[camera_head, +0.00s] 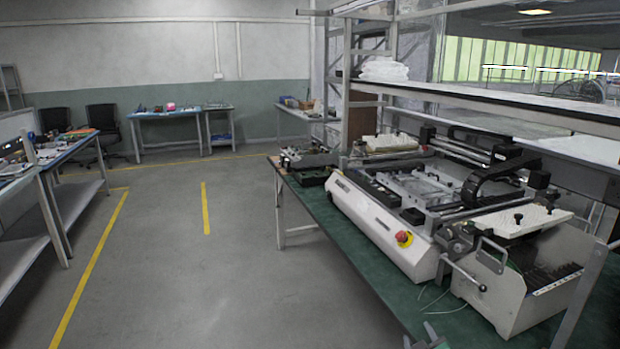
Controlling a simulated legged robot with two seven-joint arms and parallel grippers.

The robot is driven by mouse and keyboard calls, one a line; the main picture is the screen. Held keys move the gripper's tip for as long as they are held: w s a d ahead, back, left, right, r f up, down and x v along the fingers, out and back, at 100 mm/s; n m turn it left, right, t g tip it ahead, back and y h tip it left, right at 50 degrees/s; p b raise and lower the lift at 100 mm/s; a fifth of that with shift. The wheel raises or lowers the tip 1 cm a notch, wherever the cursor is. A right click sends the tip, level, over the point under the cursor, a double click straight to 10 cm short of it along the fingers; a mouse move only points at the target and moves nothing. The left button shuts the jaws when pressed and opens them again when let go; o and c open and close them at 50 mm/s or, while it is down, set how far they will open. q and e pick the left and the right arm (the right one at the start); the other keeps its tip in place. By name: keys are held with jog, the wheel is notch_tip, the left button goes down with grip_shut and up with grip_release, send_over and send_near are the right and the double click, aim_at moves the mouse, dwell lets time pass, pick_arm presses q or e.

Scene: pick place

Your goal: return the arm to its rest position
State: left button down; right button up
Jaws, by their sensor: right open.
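Only the tips of my right gripper (419,336) show, at the bottom edge of the head view, right of centre. The two grey fingertips stand apart, and nothing shows between them. They appear over or in front of the near edge of the green-topped table (377,277). The rest of my right arm is below the picture. My left gripper and left arm are not in view.
A white machine (375,220) with a red button (404,238) fills much of the green table. A grey-white box unit (520,290) with a crank stands nearer. A shelf (490,100) hangs above. The floor (200,270) to the left is clear.

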jog(key=s+a+f+m+g+y, duration=0.1)
jog(key=s+a+f+m+g, duration=0.2)
jog(key=s, duration=0.7)
jog(key=s+a+f+m+g, duration=0.15)
jog(key=s+g, duration=0.35)
jog(key=s, duration=0.5)
jog(key=s+a+f+m+g+y, duration=0.1)
jog(key=s+a+f+m+g, duration=0.2)
jog(key=s, duration=0.7)
notch_tip(320, 180, up, 18)
jog(key=d+p, duration=0.1)
jog(key=p, duration=1.8)
jog(key=shift+w+f+n, duration=0.15)
jog(key=shift+w+n, duration=0.25)
jog(key=shift+n, duration=0.05)
